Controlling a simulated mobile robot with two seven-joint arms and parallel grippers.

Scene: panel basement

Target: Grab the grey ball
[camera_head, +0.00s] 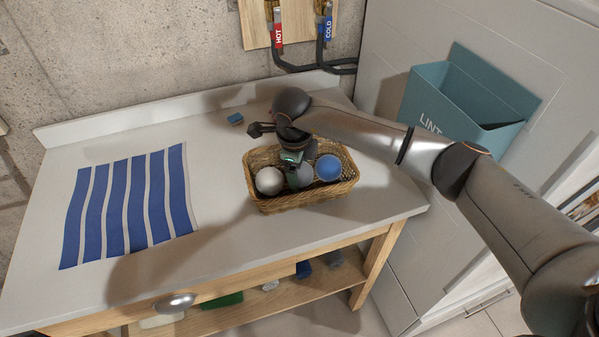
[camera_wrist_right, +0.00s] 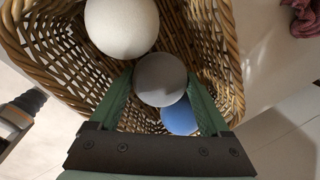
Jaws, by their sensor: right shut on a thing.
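The wicker basket (camera_head: 312,204) stands on the white worktop and holds three balls. The grey ball (camera_head: 306,175) is in the middle, partly hidden by my right gripper (camera_head: 297,178). In the right wrist view the grey ball (camera_wrist_right: 160,79) sits between the two green fingers of my right gripper (camera_wrist_right: 160,95), which is shut on it, still within the basket. A white ball (camera_head: 269,181) lies to its left and a blue ball (camera_head: 328,167) to its right. In the right wrist view the blue ball (camera_wrist_right: 180,118) is partly hidden. My left gripper is out of view.
A blue-and-white striped cloth (camera_head: 130,205) lies on the left of the worktop. A teal lint bin (camera_head: 460,100) is on the right. Hot and cold hoses hang at the back wall.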

